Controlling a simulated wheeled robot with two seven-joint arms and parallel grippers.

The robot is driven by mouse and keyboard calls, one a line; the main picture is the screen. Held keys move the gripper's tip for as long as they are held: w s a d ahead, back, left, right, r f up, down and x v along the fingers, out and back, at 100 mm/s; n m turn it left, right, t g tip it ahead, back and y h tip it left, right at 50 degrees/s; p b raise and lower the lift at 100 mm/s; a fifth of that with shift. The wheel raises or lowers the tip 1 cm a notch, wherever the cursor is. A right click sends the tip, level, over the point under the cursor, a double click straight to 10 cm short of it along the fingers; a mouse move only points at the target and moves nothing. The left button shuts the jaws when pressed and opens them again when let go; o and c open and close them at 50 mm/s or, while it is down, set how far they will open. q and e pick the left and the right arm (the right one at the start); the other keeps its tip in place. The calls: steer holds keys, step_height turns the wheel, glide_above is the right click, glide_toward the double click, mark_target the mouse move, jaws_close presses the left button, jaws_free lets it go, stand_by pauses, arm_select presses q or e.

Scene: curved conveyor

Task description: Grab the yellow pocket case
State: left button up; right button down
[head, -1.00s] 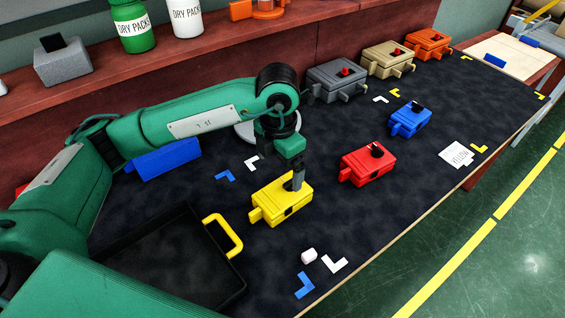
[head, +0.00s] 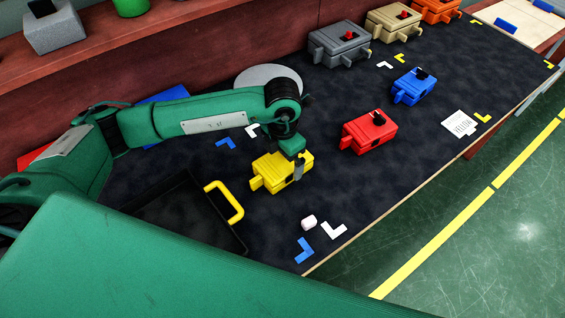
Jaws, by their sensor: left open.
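The yellow pocket case (head: 268,176) sits on the dark mat, left of the middle of the head view, with a tab sticking out at its left. My left gripper (head: 299,170) reaches down from above at the case's right end. It is open, and its grey finger covers part of that end. I cannot tell whether the finger touches the case. The knob on the case's top is hidden behind the gripper. My right gripper is not in view.
A red case (head: 362,136) and a blue case (head: 409,91) stand to the right. A black tray (head: 222,222) with a yellow handle (head: 233,204) lies at the left. Grey (head: 325,52) and tan cases (head: 383,27) line the back.

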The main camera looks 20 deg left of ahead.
arm_select(q)
steer(key=shift+f, duration=1.1)
steer(key=c, duration=1)
steer(key=shift+r, duration=0.15)
